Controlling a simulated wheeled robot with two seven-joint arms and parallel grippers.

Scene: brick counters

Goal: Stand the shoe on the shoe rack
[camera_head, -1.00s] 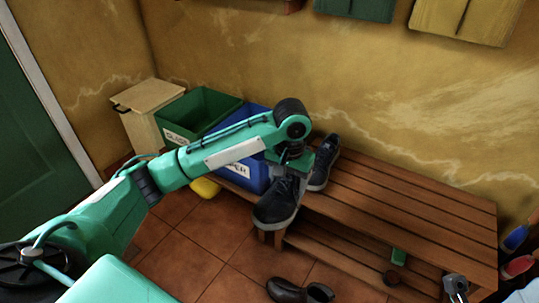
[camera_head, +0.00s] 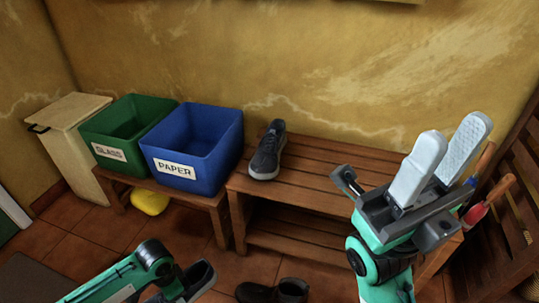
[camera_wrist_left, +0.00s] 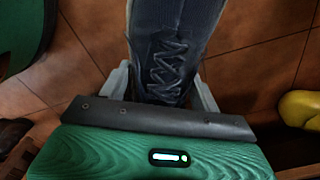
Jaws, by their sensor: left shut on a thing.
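The dark blue-grey laced shoe (camera_wrist_left: 175,45) is between the fingers of my left gripper (camera_wrist_left: 162,88) in the left wrist view. In the head view this shoe (camera_head: 198,279) shows partly at the bottom left, in front of the rack and low over the floor. The wooden slatted shoe rack (camera_head: 335,172) stands against the wall. A matching shoe (camera_head: 266,153) stands upright at the left of its top, toe toward me. My right gripper (camera_head: 452,133) is raised in front of the rack's right end, open and empty, hiding part of it.
A blue paper bin (camera_head: 205,135) and a green glass bin (camera_head: 110,155) stand left of the rack, beside a pale box (camera_head: 70,120). A yellow object (camera_head: 150,202) lies beneath. Brown footwear (camera_head: 270,292) is on the floor. The rack's top is clear right of the standing shoe.

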